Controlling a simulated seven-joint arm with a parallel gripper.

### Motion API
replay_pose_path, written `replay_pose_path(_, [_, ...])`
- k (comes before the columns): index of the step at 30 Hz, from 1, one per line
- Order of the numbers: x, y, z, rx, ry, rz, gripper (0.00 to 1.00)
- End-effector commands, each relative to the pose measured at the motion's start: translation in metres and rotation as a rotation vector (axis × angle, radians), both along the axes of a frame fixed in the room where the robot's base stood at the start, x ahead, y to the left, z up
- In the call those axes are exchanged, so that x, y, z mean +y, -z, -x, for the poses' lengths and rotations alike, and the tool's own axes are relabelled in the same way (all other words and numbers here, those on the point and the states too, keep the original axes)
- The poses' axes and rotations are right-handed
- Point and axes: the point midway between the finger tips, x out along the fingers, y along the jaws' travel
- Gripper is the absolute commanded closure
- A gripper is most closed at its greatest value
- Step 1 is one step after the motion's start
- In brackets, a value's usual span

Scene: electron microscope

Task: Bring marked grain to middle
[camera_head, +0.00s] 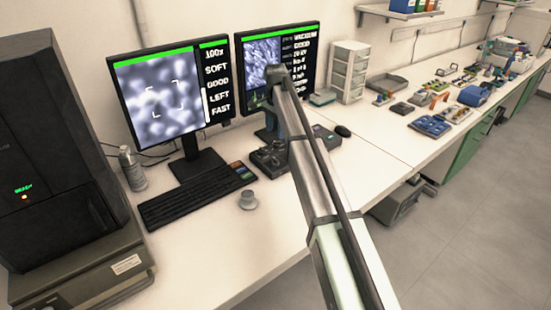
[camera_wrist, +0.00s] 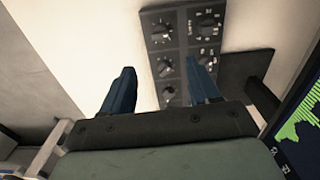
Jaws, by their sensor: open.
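The left monitor (camera_head: 150,135) shows a grey picture of blurry pale grains with white corner brackets near its middle. I cannot tell which grain is marked. Beside the picture stand the words 100X, SOFT, GOOD, LEFT and FAST. A dark panel with several round knobs (camera_wrist: 207,28) shows in the wrist view, ahead of my fingers; a knob box (camera_head: 266,163) also stands on the desk in the head view. My gripper (camera_wrist: 160,65) is open, its two blue fingers apart and nothing seen between them but the panel beyond.
A black keyboard (camera_head: 195,196) lies before the left monitor, with a small grey round part (camera_head: 248,200) to its right. A second monitor (camera_head: 298,50) stands behind my arm. A spray can (camera_head: 132,170) stands at left. The front desk strip is mostly clear.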

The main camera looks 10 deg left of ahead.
Motion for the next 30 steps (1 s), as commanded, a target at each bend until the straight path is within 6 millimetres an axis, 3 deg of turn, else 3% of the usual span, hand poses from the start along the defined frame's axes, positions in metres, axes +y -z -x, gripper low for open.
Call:
replay_pose_path(8, [0.0, 0.016, 0.0, 0.001, 0.041, 0.001, 0.4])
replay_pose_path(24, [0.0, 0.106, 0.0, 0.001, 0.037, 0.0, 0.4])
replay_pose_path(30, [0.0, 0.128, 0.0, 0.0, 0.037, 0.0, 0.4])
